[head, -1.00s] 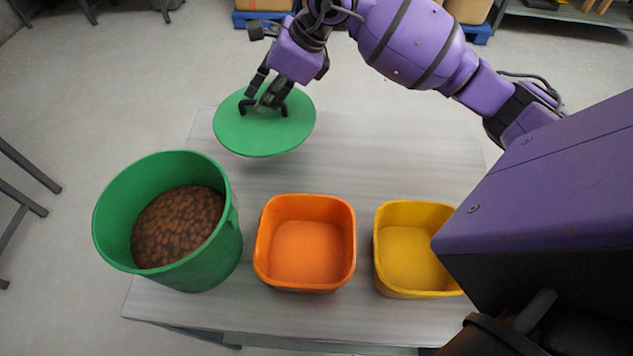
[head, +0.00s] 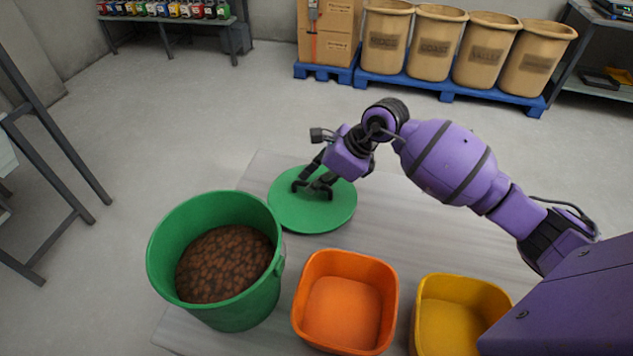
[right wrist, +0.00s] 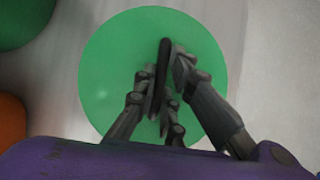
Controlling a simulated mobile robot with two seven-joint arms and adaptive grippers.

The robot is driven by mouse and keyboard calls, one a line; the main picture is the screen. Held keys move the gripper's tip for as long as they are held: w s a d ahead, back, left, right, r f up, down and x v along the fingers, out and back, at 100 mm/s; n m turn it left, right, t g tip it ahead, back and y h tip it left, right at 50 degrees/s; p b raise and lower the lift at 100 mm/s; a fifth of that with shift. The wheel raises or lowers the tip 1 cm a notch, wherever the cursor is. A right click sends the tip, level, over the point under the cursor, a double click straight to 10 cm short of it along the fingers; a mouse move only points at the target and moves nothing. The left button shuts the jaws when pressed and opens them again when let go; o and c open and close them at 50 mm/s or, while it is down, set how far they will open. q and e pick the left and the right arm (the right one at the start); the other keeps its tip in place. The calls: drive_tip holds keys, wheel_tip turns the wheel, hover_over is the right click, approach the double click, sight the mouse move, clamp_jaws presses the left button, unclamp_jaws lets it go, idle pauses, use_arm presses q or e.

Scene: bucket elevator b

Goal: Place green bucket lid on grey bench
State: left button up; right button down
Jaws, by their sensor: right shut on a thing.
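The green bucket lid (head: 335,212) is a flat round disc at the far left part of the grey bench (head: 405,225), behind the green bucket (head: 268,292). It looks level and at or very near the bench top; I cannot tell if it touches. My right gripper (head: 314,190) is above the lid, shut on its dark handle. In the right wrist view the fingers (right wrist: 168,85) close around the handle (right wrist: 161,70) at the middle of the lid (right wrist: 110,65). The bucket is open and holds brown pellets (head: 222,265). My left gripper is not in view.
An orange bin (head: 345,300) and a yellow bin (head: 455,310) stand on the bench to the right of the bucket. Blue pallets (head: 450,88) with tan barrels (head: 435,45) and boxes are at the back. A dark metal frame (head: 60,135) is at the left.

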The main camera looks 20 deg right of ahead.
drive_tip(key=shift+f, duration=0.15)
drive_tip(key=c, duration=2.3)
unclamp_jaws()
drive_tip(key=shift+f, duration=0.1)
drive_tip(key=o, duration=0.5)
drive_tip(key=v, duration=1.2)
